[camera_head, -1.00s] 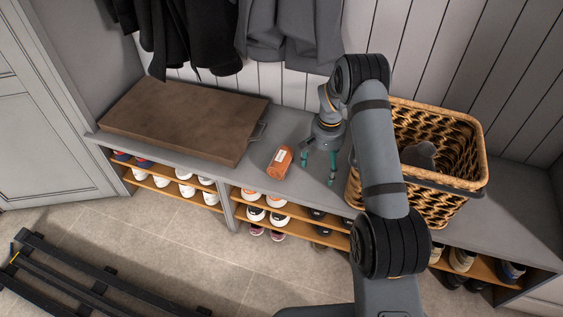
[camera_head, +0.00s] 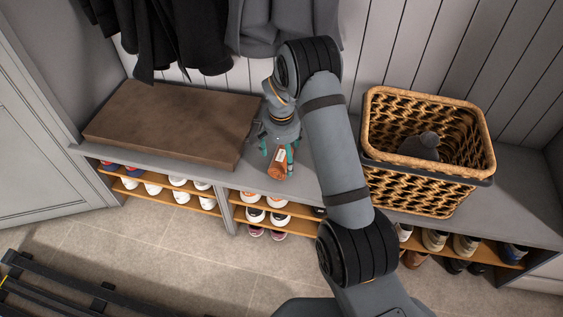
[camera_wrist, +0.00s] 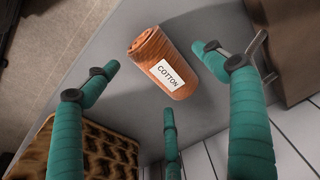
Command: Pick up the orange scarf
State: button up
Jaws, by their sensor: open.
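The orange scarf (camera_head: 278,164) is a small roll with a white label and lies on the grey bench top near its front edge. In the wrist view the scarf (camera_wrist: 163,62) shows its label, which reads COTTON. My gripper (camera_head: 278,153) is over the scarf, its teal fingers spread on either side of it. In the wrist view my gripper (camera_wrist: 158,75) is open, with the scarf between and beyond the fingertips. I cannot see any finger touching the scarf.
A brown cushion (camera_head: 172,118) lies on the bench to the left. A wicker basket (camera_head: 425,190) with a dark grey item (camera_head: 421,147) inside stands to the right. Shoes fill the shelves below. Dark coats (camera_head: 180,35) hang behind. Bare bench top lies between scarf and basket.

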aim_at(285, 157)
jog(key=f, duration=0.4)
jog(key=shift+w+d+f+b, duration=0.15)
jog(key=shift+w+d+b, duration=0.05)
jog(key=shift+w+b, duration=0.2)
jog(key=shift+c, duration=0.8)
jog(key=c, duration=1.1)
jog(key=shift+c, duration=0.3)
